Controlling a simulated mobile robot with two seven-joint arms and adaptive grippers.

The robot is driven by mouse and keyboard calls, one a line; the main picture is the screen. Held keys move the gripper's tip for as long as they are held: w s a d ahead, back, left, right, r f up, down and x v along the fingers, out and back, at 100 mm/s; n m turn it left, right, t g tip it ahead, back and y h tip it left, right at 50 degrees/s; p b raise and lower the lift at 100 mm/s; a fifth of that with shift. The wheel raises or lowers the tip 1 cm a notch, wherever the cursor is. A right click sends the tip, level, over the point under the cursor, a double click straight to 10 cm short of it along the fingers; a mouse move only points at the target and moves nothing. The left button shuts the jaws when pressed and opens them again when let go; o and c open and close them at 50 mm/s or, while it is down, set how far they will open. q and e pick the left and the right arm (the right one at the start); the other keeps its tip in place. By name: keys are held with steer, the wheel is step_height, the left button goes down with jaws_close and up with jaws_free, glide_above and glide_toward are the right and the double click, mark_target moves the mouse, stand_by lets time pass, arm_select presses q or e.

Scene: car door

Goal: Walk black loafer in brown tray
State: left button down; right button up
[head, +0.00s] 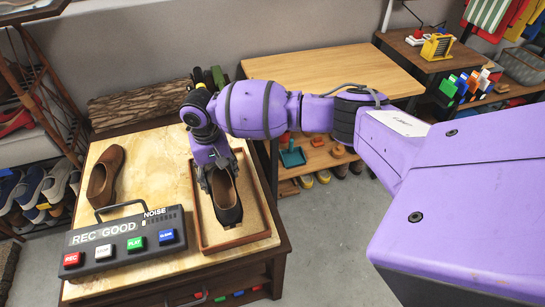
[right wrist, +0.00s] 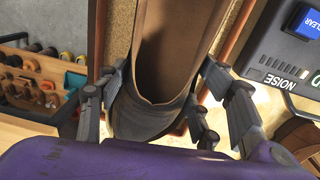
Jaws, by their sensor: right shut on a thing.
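The black loafer (head: 230,212), dark outside with a brown lining, is in the brown tray (head: 238,243) on the wooden table. It points along the tray's length, its toe toward the near edge. My right gripper (head: 221,184) is over the loafer's far end, shut on it. In the right wrist view the fingers of my right gripper (right wrist: 160,85) lie on both sides of the loafer (right wrist: 145,120). I cannot tell whether the sole touches the tray floor. My left gripper is not in view.
A brown shoe (head: 105,178) lies left of the tray. A grey button box (head: 125,238) with coloured buttons stands at the table's front, close to the tray's left side. A log-like piece (head: 138,104) lies behind. Shoe racks stand at the left.

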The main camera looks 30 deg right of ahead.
steer(key=shift+w+r, duration=0.1)
steer(key=shift+r, duration=0.1)
